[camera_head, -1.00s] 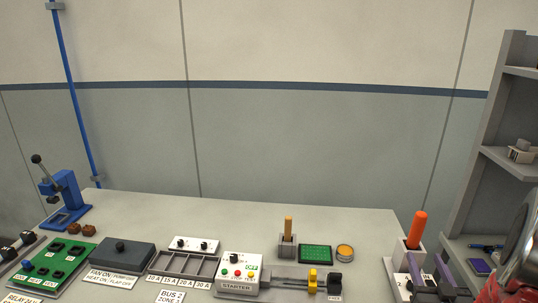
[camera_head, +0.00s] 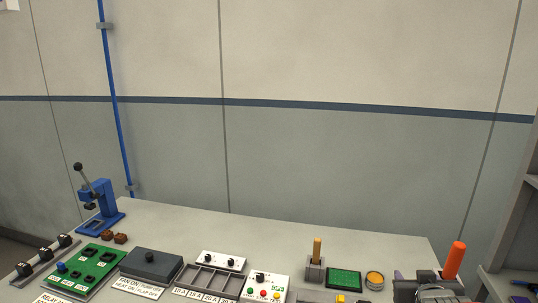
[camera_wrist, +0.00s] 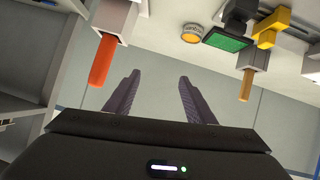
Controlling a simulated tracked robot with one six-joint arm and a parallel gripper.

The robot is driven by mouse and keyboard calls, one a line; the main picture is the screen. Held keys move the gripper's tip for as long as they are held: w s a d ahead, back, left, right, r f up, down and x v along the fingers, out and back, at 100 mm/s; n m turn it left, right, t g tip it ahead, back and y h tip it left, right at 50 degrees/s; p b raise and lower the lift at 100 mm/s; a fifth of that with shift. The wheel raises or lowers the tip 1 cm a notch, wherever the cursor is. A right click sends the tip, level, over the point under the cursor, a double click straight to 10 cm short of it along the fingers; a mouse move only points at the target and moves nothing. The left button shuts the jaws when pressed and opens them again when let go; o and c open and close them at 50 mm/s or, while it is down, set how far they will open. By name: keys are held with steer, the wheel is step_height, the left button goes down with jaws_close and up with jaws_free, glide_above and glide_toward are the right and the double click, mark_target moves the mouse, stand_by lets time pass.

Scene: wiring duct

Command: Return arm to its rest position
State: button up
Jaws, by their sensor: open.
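My gripper (camera_wrist: 160,82) shows in the wrist view with its two dark purple fingers spread apart and nothing between them. The wrist view is upside down, with the bench at the top and the wall beyond the fingertips. The fingers are apart from the orange-handled tool (camera_wrist: 103,60) on the left and the yellow-brown stick (camera_wrist: 246,84) on the right. In the head view, grey and purple parts at the bottom edge, in front of the orange handle (camera_head: 454,260), may be my gripper; they are cut off.
The bench carries a blue lever press (camera_head: 100,208), a green board (camera_head: 88,268), a dark grey box (camera_head: 151,264), a fuse tray (camera_head: 210,281), a starter box (camera_head: 265,287), a green grid plate (camera_head: 344,279) and a round orange tin (camera_head: 375,279). Grey shelving (camera_head: 520,240) stands at right.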

steer(key=s+a+r+n+g+y, duration=0.1)
steer(key=s+a+g+y, duration=0.1)
steer(key=s+a, duration=0.7)
steer(key=s+a+r+n+g+y, duration=0.1)
steer(key=s+a+r+g+y, duration=0.1)
steer(key=s+a, duration=0.7)
steer(key=a+g, duration=0.1)
steer(key=a, duration=0.3)
steer(key=shift+a+r+g+y, duration=0.2)
steer(key=shift+r+g+y, duration=0.1)
steer(key=shift+y, duration=0.1)
steer(key=shift+s, duration=0.1)
